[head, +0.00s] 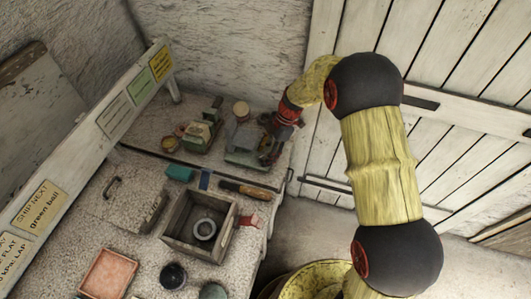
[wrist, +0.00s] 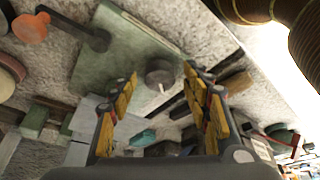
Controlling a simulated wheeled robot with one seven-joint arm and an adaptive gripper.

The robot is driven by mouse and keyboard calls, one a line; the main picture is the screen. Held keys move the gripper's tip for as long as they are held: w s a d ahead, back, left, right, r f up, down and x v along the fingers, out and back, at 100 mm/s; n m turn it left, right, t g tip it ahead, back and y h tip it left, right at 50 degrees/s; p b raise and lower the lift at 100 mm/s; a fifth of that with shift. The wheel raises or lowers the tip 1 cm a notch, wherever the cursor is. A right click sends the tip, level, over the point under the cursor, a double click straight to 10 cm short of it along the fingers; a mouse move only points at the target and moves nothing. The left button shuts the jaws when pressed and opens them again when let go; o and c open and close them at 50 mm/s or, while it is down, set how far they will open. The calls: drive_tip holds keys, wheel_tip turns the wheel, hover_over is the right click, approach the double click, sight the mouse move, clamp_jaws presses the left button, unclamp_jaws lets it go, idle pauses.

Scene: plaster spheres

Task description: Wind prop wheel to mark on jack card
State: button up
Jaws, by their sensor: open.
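In the wrist view, a dark grey round knob (wrist: 159,70) with a pale line on it, likely the prop wheel, stands on a pale green plate (wrist: 118,52). My gripper (wrist: 161,78) is open, its yellow-padded fingers on either side of the knob with visible gaps. In the head view, my gripper (head: 271,151) reaches down at the right side of a grey-green device (head: 243,139) on the back bench; the knob is hard to make out there.
A second green device (head: 201,132) stands left of the first. An open grey box (head: 196,228) holds a pale ring. A wooden-handled tool (head: 244,188), a teal block (head: 180,173) and a red tray (head: 109,273) lie nearby. The white plank wall (head: 465,90) is right of my arm.

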drive_tip(key=shift+c, duration=0.6)
drive_tip(key=c, duration=1)
drive_tip(key=shift+m+b, duration=0.3)
drive_tip(key=shift+c, duration=0.2)
